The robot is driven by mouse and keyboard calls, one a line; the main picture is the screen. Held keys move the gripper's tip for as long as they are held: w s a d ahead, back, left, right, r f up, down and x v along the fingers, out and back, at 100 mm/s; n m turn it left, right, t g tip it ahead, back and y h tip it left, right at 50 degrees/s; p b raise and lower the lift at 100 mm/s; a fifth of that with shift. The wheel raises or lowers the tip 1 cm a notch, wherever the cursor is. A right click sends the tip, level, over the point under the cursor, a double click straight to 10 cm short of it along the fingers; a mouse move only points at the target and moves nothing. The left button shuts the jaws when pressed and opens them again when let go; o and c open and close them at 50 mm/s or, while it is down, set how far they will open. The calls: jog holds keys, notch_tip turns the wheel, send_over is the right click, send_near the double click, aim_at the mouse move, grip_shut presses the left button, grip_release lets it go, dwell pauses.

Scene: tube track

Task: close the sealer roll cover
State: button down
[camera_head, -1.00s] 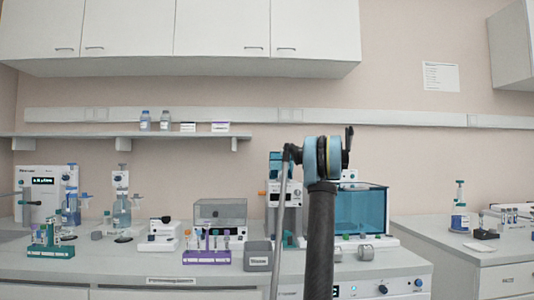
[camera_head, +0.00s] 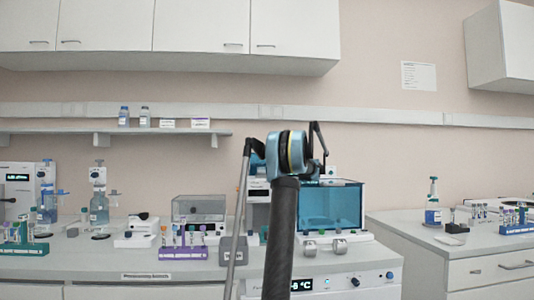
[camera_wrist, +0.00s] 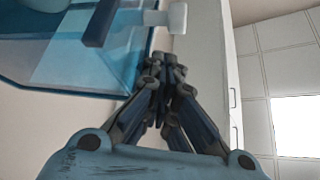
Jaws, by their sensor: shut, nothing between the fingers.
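A tinted teal, see-through box-like cover (camera_head: 345,208) stands on the bench just right of my arm in the head view; I take it for the sealer roll cover. In the wrist view, a tinted blue see-through panel (camera_wrist: 65,65) fills the upper left, with a dark bar and a pale knob (camera_wrist: 172,18) near its edge. My gripper (camera_wrist: 167,68) is shut and empty, its fingertips close to the panel's right edge in the picture. I cannot tell whether they touch it. My arm hides the machine's left part in the head view.
Left along the bench stand a purple tube rack (camera_head: 183,252), a grey bin (camera_head: 233,252) and a clear-lidded device (camera_head: 198,210). A wall shelf (camera_head: 60,131) is behind. A second bench (camera_head: 400,222) stands at right, beyond a gap.

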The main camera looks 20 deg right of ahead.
jog(key=shift+s, duration=0.1)
jog(key=shift+s+d+f, duration=0.1)
jog(key=shift+d+f, duration=0.1)
jog(key=shift+d, duration=0.05)
jog(key=s+d, duration=0.7)
jog(key=d, duration=0.3)
jog(key=shift+s+f, duration=0.15)
jog(key=shift+s, duration=0.05)
jog(key=shift+s, duration=0.1)
